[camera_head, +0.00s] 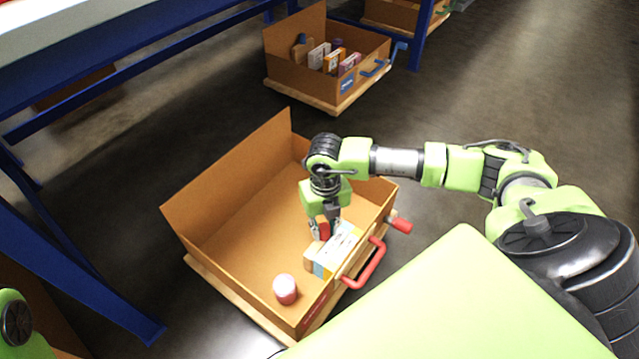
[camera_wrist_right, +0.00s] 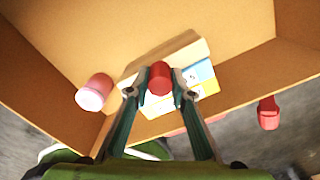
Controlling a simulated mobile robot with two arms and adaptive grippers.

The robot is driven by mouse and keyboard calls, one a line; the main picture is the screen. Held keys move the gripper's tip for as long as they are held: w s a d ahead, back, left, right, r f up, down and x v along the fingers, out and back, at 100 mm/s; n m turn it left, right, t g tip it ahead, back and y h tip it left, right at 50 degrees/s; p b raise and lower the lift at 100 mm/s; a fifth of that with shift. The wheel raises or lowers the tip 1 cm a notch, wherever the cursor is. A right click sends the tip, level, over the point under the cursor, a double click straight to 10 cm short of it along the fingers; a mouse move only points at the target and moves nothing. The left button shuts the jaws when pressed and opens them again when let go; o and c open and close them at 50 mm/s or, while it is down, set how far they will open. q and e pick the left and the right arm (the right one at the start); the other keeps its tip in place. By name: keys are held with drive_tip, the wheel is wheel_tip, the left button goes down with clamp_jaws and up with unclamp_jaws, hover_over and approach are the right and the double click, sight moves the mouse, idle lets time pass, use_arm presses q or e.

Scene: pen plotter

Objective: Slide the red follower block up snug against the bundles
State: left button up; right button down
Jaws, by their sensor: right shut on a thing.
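My right gripper (camera_head: 321,228) reaches down into the cardboard drawer and is shut on the red follower block's red knob (camera_wrist_right: 160,76). The knob sits between the two fingertips in the wrist view. A tan wooden piece (camera_wrist_right: 168,56) shows right behind the knob. The bundles, blue, white and yellow packets (camera_head: 339,247), stand beside the gripper near the drawer's front wall. They also show in the wrist view (camera_wrist_right: 199,74), partly hidden by the fingers. Whether the block touches the bundles cannot be told. My left gripper is not in view.
A pink-and-white cylinder (camera_head: 285,289) stands in the drawer, apart from the bundles. The drawer (camera_head: 228,207) has a red handle (camera_head: 372,264) and a red knob (camera_head: 400,224) outside. A second drawer (camera_head: 290,72) stands behind. The drawer's left floor is clear.

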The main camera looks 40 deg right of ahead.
drive_tip(key=c, duration=1.8)
unclamp_jaws()
wheel_tip(320, 180, up, 12)
